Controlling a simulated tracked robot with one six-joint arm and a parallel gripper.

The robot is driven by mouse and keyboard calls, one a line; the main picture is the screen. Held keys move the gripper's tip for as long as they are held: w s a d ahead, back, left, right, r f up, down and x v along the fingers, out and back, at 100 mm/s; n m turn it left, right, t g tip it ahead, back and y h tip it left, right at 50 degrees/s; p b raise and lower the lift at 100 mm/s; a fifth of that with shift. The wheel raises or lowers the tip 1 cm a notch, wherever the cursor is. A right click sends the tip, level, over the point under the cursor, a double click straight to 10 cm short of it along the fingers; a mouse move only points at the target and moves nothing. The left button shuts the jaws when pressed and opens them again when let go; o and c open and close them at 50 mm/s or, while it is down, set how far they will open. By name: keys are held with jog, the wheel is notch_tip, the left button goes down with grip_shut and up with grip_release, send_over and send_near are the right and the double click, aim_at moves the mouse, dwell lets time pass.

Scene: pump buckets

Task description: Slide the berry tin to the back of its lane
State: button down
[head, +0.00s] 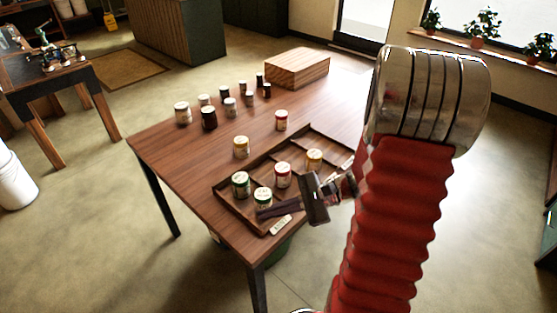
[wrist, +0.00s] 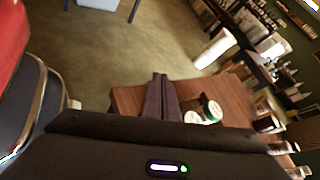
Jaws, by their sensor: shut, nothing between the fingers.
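A brown wooden tray with divided lanes (head: 225,191) lies on the table. Two green-labelled tins stand at its left end, one farther back (head: 241,185) and one nearer (head: 263,197). A red-labelled tin (head: 283,176) and a yellow-labelled tin (head: 314,160) stand farther right in it. I cannot read the labels, so which is the berry tin is unclear; the red one may be. My gripper (head: 260,212) is shut and empty, its fingers close to the nearer green tin; touching is unclear.
A yellow tin (head: 241,147) and a red tin (head: 281,120) stand on the table behind the tray. Several dark and pale jars (head: 209,118) stand farther back, near a wooden block (head: 297,68). A pale tag (head: 281,225) is at the tray's front.

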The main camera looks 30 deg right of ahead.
jog(key=s+a+r+n+g+h, duration=0.5)
jog(key=s+a+r+n+h, duration=0.15)
jog(key=a+n, duration=0.3)
jog(key=s+r+n+t+h, duration=0.3)
jog(key=r+n+t+h, duration=0.1)
jog(key=r+n, duration=0.4)
jog(key=shift+s+r+n+h, duration=0.4)
jog(key=shift+n+h, duration=0.15)
jog(key=shift+s, duration=0.1)
